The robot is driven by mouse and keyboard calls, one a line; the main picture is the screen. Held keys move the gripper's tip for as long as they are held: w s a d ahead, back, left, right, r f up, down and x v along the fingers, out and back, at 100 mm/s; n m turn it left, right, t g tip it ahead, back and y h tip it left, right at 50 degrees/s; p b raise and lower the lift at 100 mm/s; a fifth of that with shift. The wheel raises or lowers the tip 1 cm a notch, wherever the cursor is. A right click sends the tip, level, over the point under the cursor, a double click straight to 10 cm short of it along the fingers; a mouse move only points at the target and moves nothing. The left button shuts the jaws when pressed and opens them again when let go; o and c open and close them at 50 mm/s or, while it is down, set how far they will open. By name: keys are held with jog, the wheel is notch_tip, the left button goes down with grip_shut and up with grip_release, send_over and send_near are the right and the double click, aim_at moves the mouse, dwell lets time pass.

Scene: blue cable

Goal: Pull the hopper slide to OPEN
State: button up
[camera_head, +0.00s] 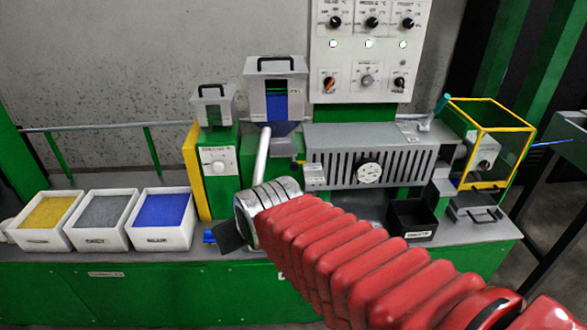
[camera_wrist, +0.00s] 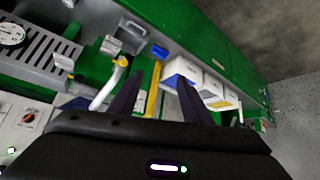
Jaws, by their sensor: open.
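The hopper (camera_head: 277,88) is a white box with a black handle on top and blue material in its window, at the middle back in the head view. A small orange part (camera_head: 300,162) shows below it on the green body; I cannot tell if it is the slide. No OPEN mark is readable. My gripper (camera_head: 228,236) is low in front of the machine, left of my red arm and well below the hopper. In the wrist view my gripper (camera_wrist: 160,74) has its two dark fingers apart, with nothing clearly held between them. The hopper is not clearly identifiable there.
A pale tube (camera_head: 262,158) runs down beside the hopper, close to my wrist. A smaller feeder (camera_head: 217,160) with a yellow side stands left. White trays (camera_head: 146,239) line the left bench. A black bin (camera_head: 412,220) and yellow-framed guard (camera_head: 490,140) are right.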

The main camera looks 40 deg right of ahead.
jog(key=w+d+f+t+h, duration=0.3)
jog(key=w+d+f+t, duration=0.15)
jog(key=w+d, duration=0.8)
jog(key=s+d+f+m+t+h, duration=0.1)
jog(key=d+f, duration=0.5)
jog(key=d, duration=0.7)
jog(key=m+t+h, duration=0.1)
jog(key=t+h, duration=0.1)
jog(key=t, duration=0.1)
jog(key=shift+s, duration=0.3)
